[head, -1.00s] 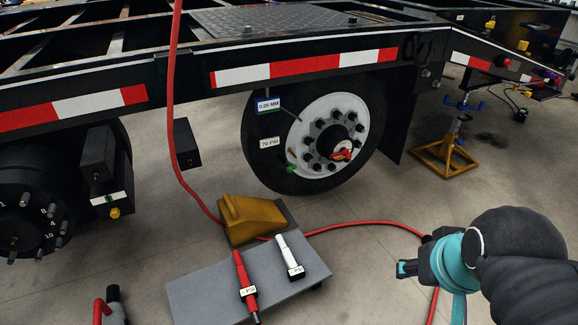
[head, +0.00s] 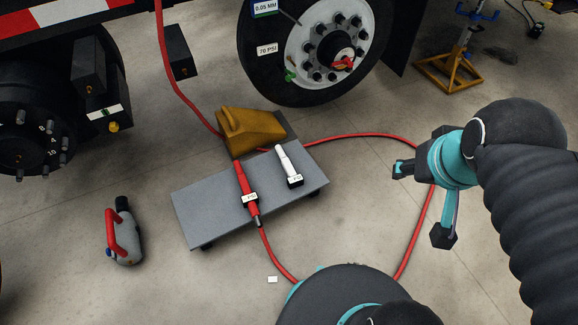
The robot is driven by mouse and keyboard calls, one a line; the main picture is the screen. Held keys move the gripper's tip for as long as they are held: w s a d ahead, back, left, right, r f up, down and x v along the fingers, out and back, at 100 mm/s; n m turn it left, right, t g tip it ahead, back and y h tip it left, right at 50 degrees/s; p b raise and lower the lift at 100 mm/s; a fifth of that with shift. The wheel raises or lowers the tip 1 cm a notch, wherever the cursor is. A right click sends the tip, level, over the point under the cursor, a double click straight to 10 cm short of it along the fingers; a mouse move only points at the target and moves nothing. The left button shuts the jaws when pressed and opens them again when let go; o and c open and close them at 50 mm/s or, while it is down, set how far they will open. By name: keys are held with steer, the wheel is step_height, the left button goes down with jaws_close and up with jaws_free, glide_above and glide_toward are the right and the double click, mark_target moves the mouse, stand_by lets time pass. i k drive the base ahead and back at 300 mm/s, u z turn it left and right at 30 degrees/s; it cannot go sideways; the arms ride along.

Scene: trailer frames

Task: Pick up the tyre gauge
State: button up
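Two slim tools with small PSI labels lie on a grey low board. One is a white tool (head: 287,161) on the right side of the board. The other is a red tool (head: 245,185) to its left, with its lower end over the near edge, where the red hose meets it. The frames do not settle which is the tyre gauge. My gripper (head: 422,203) is at the right, well apart from both tools.
The grey board (head: 205,205) stands on the floor, with a yellow wheel chock (head: 248,132) at its back. A red hose (head: 350,135) loops over the floor. A grey device with a red handle (head: 125,235) stands left. The trailer wheel (head: 330,50) and yellow stand (head: 450,75) are behind.

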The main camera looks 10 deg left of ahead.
mark_target(294, 179)
steer(key=k, duration=0.55)
steer(key=u, duration=0.75)
steer(key=i, duration=0.85)
steer(key=z, duration=0.2)
